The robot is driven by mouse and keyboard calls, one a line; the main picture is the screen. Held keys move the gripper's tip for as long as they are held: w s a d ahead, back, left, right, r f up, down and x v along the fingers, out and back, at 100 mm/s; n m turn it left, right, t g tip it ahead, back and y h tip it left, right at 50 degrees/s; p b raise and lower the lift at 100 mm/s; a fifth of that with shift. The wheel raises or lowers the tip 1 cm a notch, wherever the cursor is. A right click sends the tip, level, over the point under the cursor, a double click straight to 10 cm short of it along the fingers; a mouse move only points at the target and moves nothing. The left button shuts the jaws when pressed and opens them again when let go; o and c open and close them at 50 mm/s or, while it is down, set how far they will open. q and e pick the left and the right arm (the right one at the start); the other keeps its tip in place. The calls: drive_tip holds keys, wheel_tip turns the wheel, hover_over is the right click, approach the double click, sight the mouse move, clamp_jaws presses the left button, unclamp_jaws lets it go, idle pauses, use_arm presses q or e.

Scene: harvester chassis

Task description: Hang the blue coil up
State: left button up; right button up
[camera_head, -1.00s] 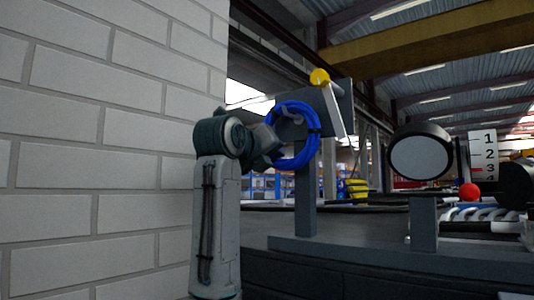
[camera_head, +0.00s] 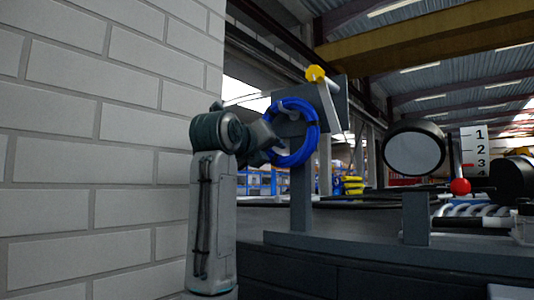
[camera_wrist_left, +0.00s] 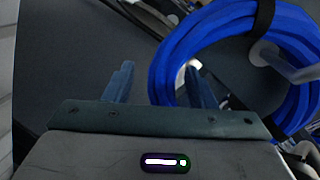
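The blue coil (camera_head: 312,140) is a thick ring with a dark band. It hangs upright in front of a grey board (camera_head: 340,96) on a post. A pale peg (camera_wrist_left: 288,66) passes through its opening in the left wrist view, and the coil (camera_wrist_left: 168,65) fills the upper right there. My left gripper (camera_head: 277,144) is at the coil's left side. In the left wrist view its fingers (camera_wrist_left: 160,84) are apart, with a gap between the left finger and the coil. The coil's near side lies close to the right finger; I cannot tell if they touch. My right gripper is not in view.
A pale lever with a yellow knob (camera_head: 315,73) stands against the board. A white brick wall (camera_head: 100,130) is close on the left. A round dark-rimmed disc (camera_head: 414,150), a numbered scale (camera_head: 475,150) and a red ball (camera_head: 460,186) stand to the right.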

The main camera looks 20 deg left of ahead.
use_arm(q)
drive_tip(key=shift+w+f, duration=0.1)
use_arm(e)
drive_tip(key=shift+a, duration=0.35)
